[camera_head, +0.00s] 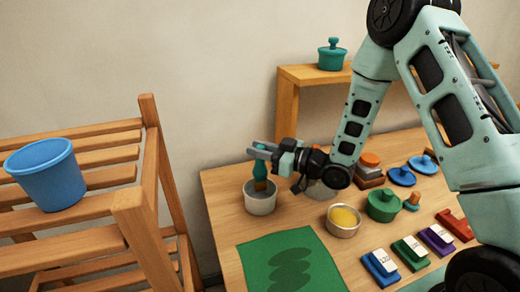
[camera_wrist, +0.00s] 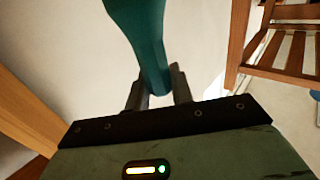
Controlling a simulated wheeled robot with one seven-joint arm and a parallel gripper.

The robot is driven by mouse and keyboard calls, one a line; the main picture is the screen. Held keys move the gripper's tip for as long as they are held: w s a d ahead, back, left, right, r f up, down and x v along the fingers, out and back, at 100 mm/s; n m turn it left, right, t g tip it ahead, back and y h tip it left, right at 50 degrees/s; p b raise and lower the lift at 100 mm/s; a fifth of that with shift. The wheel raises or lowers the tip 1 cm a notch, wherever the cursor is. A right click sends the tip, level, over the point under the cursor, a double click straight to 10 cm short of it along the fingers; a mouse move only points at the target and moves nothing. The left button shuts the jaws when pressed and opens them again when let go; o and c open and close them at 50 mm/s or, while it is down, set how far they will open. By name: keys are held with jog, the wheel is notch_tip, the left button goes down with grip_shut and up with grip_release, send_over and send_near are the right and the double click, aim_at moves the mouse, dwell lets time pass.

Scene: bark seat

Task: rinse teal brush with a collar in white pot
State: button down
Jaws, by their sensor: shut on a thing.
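The teal brush (camera_head: 261,172) hangs upright with its brown bristle end down. My gripper (camera_head: 262,151) is shut on the brush near the top of its handle. In the wrist view, my gripper (camera_wrist: 158,92) has both fingers closed around the teal handle (camera_wrist: 143,35). The white pot (camera_head: 260,204) stands on the table directly under the brush. The bristles overlap the pot's mouth; I cannot tell how deep they reach. The collar is too small to make out.
A pale dish, partly hidden by my wrist, and a bowl of yellow stuff (camera_head: 343,219) stand right of the pot. A green lidded pot (camera_head: 383,205) and several colored blocks lie farther right. A green painted sheet (camera_head: 290,262) lies in front. A slatted wooden seat (camera_head: 100,190) bears a blue bucket (camera_head: 48,178).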

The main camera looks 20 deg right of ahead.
jog(key=shift+f+b, duration=0.55)
jog(key=shift+b, duration=0.1)
dwell(1.9)
jog(key=shift+r+p, duration=2.2)
jog(key=shift+r, duration=1.35)
